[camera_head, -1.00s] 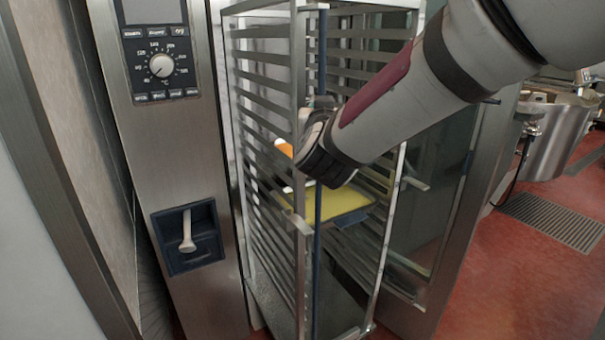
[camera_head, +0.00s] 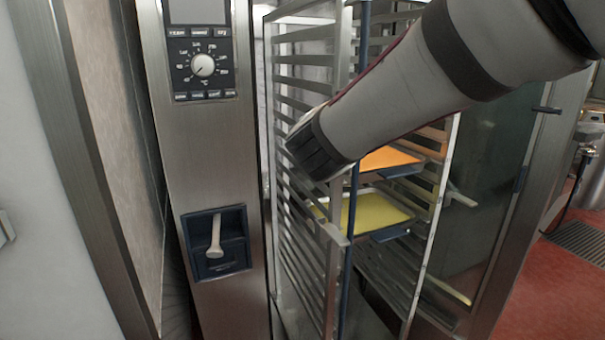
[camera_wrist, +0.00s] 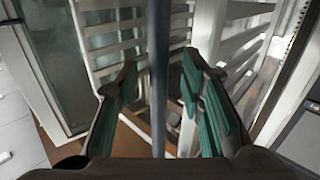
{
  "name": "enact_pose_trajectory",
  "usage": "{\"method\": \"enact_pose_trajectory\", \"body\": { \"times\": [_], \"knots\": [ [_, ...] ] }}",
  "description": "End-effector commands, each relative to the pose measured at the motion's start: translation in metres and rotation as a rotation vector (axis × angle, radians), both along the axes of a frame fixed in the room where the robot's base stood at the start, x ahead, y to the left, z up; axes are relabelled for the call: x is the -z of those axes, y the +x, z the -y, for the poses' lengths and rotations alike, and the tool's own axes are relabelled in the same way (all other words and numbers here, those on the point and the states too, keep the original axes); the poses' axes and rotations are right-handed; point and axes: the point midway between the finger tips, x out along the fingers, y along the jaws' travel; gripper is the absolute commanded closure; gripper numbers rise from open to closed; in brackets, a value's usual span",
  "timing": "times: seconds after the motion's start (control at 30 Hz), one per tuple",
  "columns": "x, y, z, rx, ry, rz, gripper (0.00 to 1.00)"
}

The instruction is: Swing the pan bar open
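The pan bar is a thin dark blue upright bar (camera_head: 348,245) along the front of a tall metal tray rack (camera_head: 440,185). My wrist crosses it in the head view and hides part of it; my fingers are hidden there. In the wrist view the bar (camera_wrist: 158,110) runs upright between the two teal-padded fingers of my gripper (camera_wrist: 159,66). The fingers are apart, with a gap on each side of the bar.
An oven panel with a dial (camera_head: 203,65) and a recessed handle (camera_head: 216,238) stands left of the rack. An orange tray (camera_head: 388,159) and a yellow tray (camera_head: 375,210) sit in the rack. Red floor (camera_head: 555,285) is clear at the right.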

Motion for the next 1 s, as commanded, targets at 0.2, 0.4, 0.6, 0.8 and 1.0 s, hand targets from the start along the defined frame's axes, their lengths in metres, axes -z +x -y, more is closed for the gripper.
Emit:
{"method": "enact_pose_trajectory", "body": {
  "times": [0.2,0.4,0.6,0.8,1.0],
  "knots": [
    [-0.002,-0.013,-0.007,-0.001,-0.004,0.001,0.64],
    [-0.001,-0.033,-0.016,-0.002,-0.002,0.0,0.64],
    [-0.001,-0.052,-0.025,-0.001,-0.001,0.0,0.64],
    [0.0,-0.063,-0.029,0.001,0.0,0.0,0.64],
    [0.001,-0.063,-0.029,0.002,0.0,0.0,0.64]
  ]
}}
